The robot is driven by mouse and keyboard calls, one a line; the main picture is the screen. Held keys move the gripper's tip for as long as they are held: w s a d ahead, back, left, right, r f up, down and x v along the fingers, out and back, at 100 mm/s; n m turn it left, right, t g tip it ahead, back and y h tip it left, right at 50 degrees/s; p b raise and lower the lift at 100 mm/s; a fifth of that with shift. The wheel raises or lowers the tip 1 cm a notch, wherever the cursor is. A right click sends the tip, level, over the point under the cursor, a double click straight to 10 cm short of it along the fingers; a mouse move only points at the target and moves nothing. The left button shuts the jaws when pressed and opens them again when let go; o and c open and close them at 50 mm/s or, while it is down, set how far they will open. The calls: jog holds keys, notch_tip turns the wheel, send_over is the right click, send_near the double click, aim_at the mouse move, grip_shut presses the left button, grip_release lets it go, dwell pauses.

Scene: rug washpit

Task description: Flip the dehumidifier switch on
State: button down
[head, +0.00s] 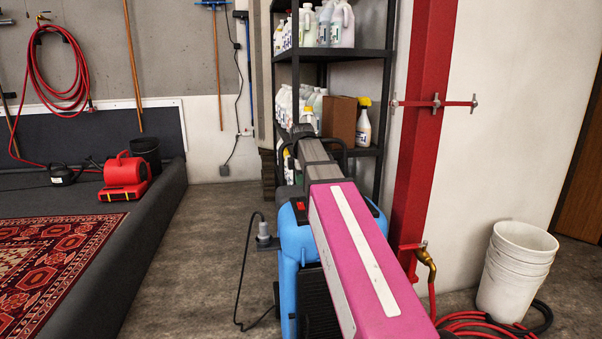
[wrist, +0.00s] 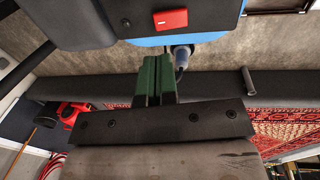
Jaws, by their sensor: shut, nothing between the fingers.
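The dehumidifier (head: 292,240) is a blue unit with a dark top panel and a black handle frame, standing on the floor and partly hidden behind my arm. Its red rocker switch (head: 299,206) is on the top panel, just left of my arm. In the wrist view the red switch (wrist: 170,19) lies on the dark panel near the top edge. My gripper (wrist: 153,62) shows green fingers, shut and empty, pointing toward the panel with the switch just beyond and slightly right of the tips. The fingers are hidden in the head view. I cannot tell contact or the switch's position.
A shelf (head: 330,56) with bottles and a cardboard box stands behind the dehumidifier. A red post (head: 425,120) rises to the right, with white buckets (head: 517,268) and a red hose beyond. A grey plug and cable (head: 264,236) are at left.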

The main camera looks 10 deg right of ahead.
aim_at(301, 205)
jog(key=f, duration=0.5)
jog(key=w+f, duration=0.1)
jog(key=f, duration=0.2)
jog(key=shift+w, duration=0.1)
jog(key=shift+w+f, duration=0.1)
jog(key=shift+f, duration=0.15)
dwell(0.4)
jog(key=shift+s+r, duration=0.25)
jog(key=shift+s, duration=0.6)
jog(key=shift+r, duration=0.1)
